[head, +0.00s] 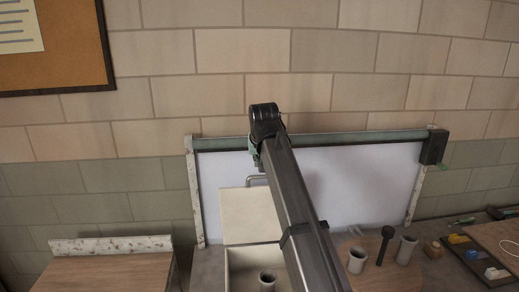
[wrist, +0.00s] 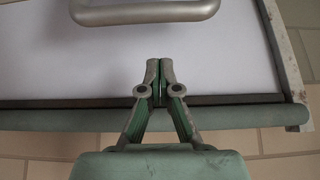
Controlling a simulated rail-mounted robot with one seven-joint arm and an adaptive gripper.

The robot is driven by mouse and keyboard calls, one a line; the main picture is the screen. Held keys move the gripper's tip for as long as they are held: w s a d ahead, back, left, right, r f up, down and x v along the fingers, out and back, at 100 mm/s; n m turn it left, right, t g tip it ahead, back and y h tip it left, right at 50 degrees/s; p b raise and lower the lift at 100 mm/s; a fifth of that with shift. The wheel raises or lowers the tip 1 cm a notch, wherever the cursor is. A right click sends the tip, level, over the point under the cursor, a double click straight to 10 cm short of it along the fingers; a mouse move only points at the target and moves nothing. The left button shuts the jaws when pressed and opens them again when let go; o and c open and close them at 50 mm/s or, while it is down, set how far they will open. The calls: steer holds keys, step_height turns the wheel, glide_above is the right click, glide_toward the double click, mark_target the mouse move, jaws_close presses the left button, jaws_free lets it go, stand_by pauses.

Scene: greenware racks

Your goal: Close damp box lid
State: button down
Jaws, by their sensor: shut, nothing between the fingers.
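The damp box (head: 233,270) is a cream, open-topped box at the bottom middle of the head view, partly hidden by my arm. Its lid (head: 245,213) stands raised at the back of the box. A silver bar handle (head: 258,179) shows at the lid's top edge. In the wrist view a silver handle (wrist: 145,13) lies at the top, ahead of my fingertips and apart from them. My gripper (wrist: 159,63) is shut and empty, in front of a white panel. In the head view my arm mostly hides it.
The white panel (head: 345,180) has a green bar (head: 320,139) along its top, against a brick wall. A grey cup (head: 267,281) stands in the box. Cups (head: 406,249) and a dark tool (head: 385,245) stand to the right. A wooden-topped table (head: 110,272) is at left.

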mark_target(260, 189)
steer(key=s, duration=0.1)
steer(key=s+f+p, duration=0.1)
steer(key=s, duration=0.1)
steer(key=shift+s+d+f+p, duration=0.2)
steer(key=shift+s+d+p, duration=0.1)
steer(key=shift+d, duration=0.05)
